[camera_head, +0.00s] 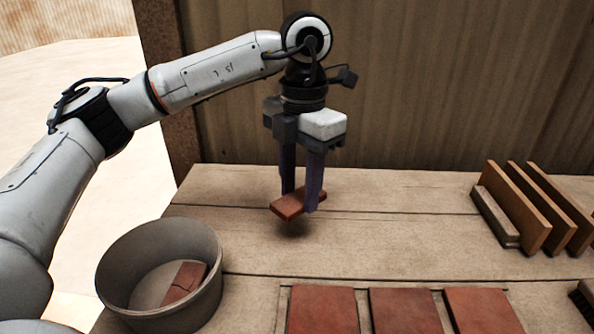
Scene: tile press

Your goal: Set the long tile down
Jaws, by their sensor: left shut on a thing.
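The long tile (287,207) is a narrow reddish-brown piece in the middle of the camera_head view. My left gripper (301,201) points straight down and is shut on it, one finger on each side. The tile is held level or nearly so above the wooden table, with a dark shadow on the planks below it. The fingers hide part of the tile. My right gripper is not in view.
A round grey bin (118,297) with broken tile (187,280) stands front left. Red square tiles (323,310) lie in a row at the front. A rack (494,217) with upright boards (516,207) stands at right. Table planks (400,235) between are clear. A wooden wall closes the back.

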